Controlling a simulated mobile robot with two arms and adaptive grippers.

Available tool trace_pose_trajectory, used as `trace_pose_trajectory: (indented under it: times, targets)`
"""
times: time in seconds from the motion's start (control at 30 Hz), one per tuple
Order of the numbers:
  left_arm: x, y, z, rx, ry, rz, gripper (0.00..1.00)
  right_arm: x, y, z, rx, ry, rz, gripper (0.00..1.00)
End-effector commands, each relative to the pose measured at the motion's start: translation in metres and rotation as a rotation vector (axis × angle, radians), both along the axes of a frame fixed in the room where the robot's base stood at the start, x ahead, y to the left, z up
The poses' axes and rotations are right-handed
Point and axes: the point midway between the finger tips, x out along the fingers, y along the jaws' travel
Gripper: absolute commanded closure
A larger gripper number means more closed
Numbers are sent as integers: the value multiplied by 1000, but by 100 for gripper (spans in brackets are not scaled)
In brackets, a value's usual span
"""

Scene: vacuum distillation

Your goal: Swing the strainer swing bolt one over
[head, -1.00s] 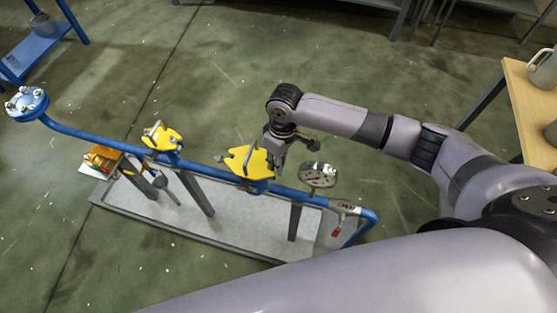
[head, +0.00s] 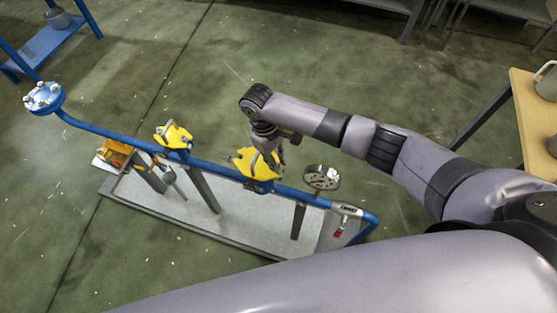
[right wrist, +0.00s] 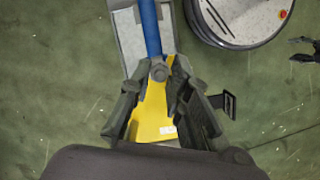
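Two yellow-lidded fittings sit on a blue pipe run; labels are too small to tell which is the strainer. My right gripper (head: 268,142) is at the far edge of the nearer yellow lid (head: 258,166), which it partly hides. In the right wrist view, my right gripper (right wrist: 160,85) has its dark fingers apart on both sides of the yellow lid (right wrist: 155,115). A grey bolt head or nut (right wrist: 158,73) shows between the fingertips; contact cannot be told. The other yellow lid (head: 174,135) stands further left.
A round gauge (head: 321,177) stands close right of the nearer lid. A red-tipped valve lever (head: 340,230) is at the pipe's right end. A blue flange (head: 44,97) is at the far left. A wooden table (head: 530,115) is at right. The floor behind the pipe is clear.

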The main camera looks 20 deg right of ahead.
Motion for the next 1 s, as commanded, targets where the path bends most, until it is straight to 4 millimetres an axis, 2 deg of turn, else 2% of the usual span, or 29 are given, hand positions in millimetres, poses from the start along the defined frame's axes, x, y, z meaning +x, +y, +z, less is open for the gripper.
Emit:
trace_pose_trajectory:
  times: [0.17,0.43,0.57,1.0]
  targets:
    - [0,0,0,0,0,0,52,1,0,1,2,-2,0,72]
    - [-1,2,0,2,2,-1,52,0,0,1,1,-2,0,72]
    - [-1,2,0,2,2,0,52,3,2,9,3,-3,0,72]
    - [0,1,0,1,0,0,52,22,16,93,3,-4,1,72]
